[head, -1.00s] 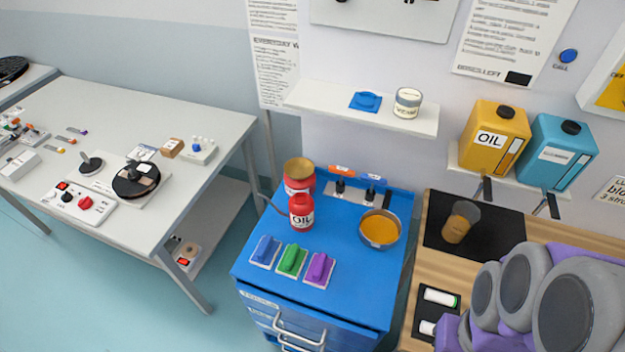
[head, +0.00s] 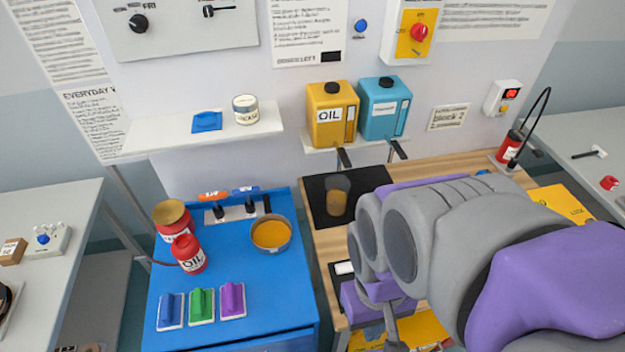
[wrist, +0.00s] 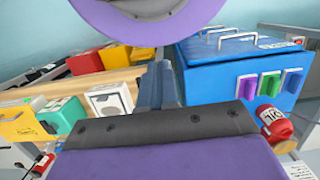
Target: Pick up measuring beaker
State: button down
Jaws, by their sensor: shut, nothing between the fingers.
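The measuring beaker (head: 337,197) is a clear cup with amber liquid in its lower part. In the head view it stands on a black mat (head: 372,179) on the wooden bench, just left of my grey and purple arm. It does not show in the wrist view. My gripper (wrist: 157,85) shows its grey fingers close together in the wrist view, with nothing held. In the head view the end of my arm hangs at the bottom, nearer than the beaker and apart from it.
A blue cabinet (head: 245,300) left of the bench holds a bowl of amber liquid (head: 271,234), red oil containers (head: 192,255) and coloured blocks. Yellow (head: 331,115) and teal (head: 383,108) jugs stand on a shelf above the beaker. My arm covers much of the bench.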

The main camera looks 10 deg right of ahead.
aim_at(337, 186)
jog(key=k+l+u, duration=0.15)
jog(key=l, duration=0.25)
jog(key=k+l+u, duration=0.15)
jog(key=l, duration=0.3)
jog(key=k+l+u, duration=0.15)
jog(key=l, duration=0.2)
jog(key=k+l+u, duration=0.15)
jog(key=l, duration=0.25)
jog(key=k, duration=0.1)
